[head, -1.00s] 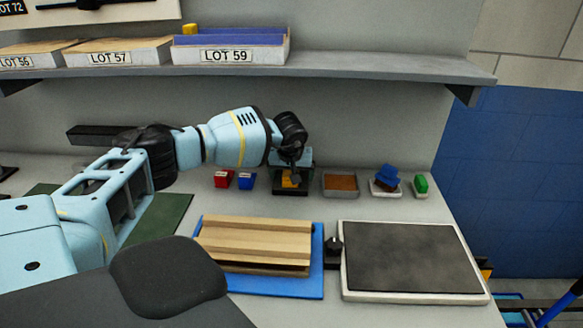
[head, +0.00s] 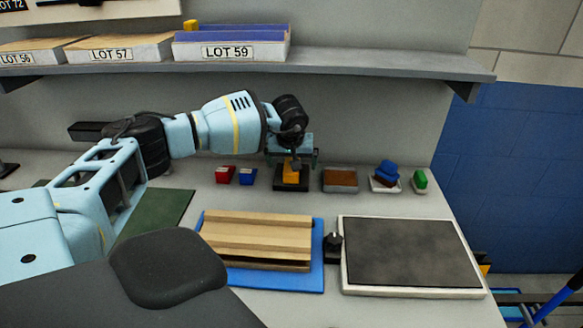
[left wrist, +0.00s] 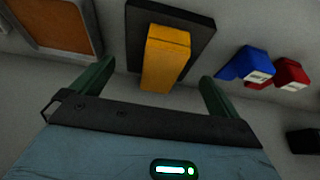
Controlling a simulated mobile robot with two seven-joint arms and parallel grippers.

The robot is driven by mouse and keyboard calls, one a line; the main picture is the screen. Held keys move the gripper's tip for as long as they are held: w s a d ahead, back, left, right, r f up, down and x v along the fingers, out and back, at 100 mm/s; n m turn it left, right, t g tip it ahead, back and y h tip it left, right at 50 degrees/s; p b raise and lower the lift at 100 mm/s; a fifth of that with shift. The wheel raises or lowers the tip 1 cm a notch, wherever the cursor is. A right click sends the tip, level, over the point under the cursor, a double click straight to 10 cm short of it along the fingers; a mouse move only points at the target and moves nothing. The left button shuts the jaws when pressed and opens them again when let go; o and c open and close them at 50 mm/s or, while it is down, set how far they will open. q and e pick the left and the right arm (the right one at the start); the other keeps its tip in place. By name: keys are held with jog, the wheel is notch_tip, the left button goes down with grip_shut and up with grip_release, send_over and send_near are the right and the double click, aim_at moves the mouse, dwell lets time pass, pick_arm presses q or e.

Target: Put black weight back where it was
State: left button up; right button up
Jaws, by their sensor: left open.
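A small black knobbed block (head: 333,247), which looks like the black weight, stands between the blue mat and the white-rimmed tray. My left gripper (head: 293,153) is open and empty above the back of the bench, over a yellow block (head: 291,174) on a black base (head: 290,187). In the left wrist view the yellow block (left wrist: 166,60) stands on its black base (left wrist: 198,42), between and beyond the open fingertips, and no finger clearly touches it. My right gripper is not in view.
Wooden pieces (head: 257,236) lie on a blue mat (head: 275,281). A dark panel sits in a white-rimmed tray (head: 413,293) on the right. Red (head: 225,174) and blue (head: 248,177) blocks, a brown-filled tray (head: 340,180) and a green block (head: 420,180) line the back. A shelf (head: 300,66) hangs above.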

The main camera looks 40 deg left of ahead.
pick_arm(q)
jog(key=v, duration=0.8)
jog(key=shift+f, duration=0.1)
dwell(0.3)
